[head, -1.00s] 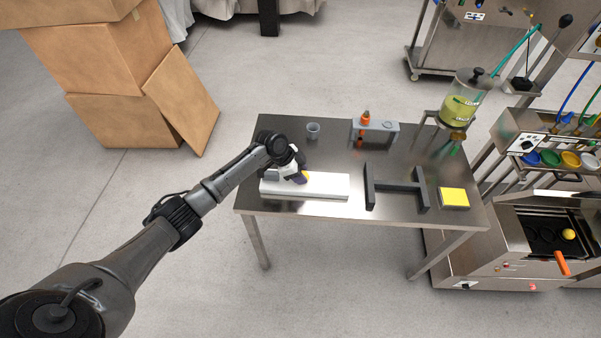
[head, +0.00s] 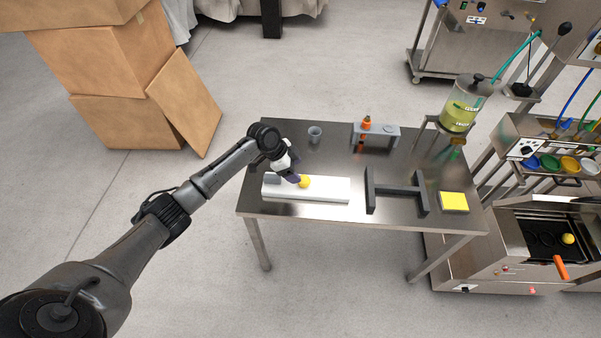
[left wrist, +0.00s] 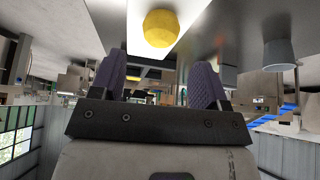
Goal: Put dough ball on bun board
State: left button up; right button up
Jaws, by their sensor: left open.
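A yellow dough ball (head: 305,182) rests on the white bun board (head: 325,190) on the steel table, near the board's middle. The ball also shows in the left wrist view (left wrist: 161,28), on the white surface in front of the fingers. My left gripper (head: 295,177) is just left of and above the ball, and the ball looks free of it. In the left wrist view its two purple-grey fingers (left wrist: 157,80) stand apart with nothing between them. My right gripper is not in view.
A grey cup (head: 315,134) and a grey stand with an orange item (head: 376,130) are at the table's back. A dark H-shaped frame (head: 396,190) and a yellow pad (head: 454,201) lie to the right. A machine at the right holds another yellow ball (head: 568,239). Cardboard boxes (head: 110,70) stand at the left.

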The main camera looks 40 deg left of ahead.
pick_arm(q)
jog(key=p+v, duration=0.1)
jog(key=v, duration=0.6)
jog(key=s+d+f+n+g+y, duration=0.1)
jog(key=s+d+f, duration=0.5)
jog(key=s+d, duration=0.3)
jog(key=s+d+f+n+y, duration=0.1)
jog(key=s+d+f, duration=0.5)
jog(key=s+d, duration=0.3)
jog(key=s+d+r+n+y, duration=0.1)
jog(key=s+r+n, duration=0.1)
jog(key=s, duration=0.6)
jog(key=s+d+r+n+y, duration=0.1)
jog(key=s+n, duration=0.3)
jog(key=s, duration=0.4)
jog(key=shift+d+r+t, duration=0.25)
jog(key=shift+r+t, duration=0.15)
jog(key=shift+r, duration=0.45)
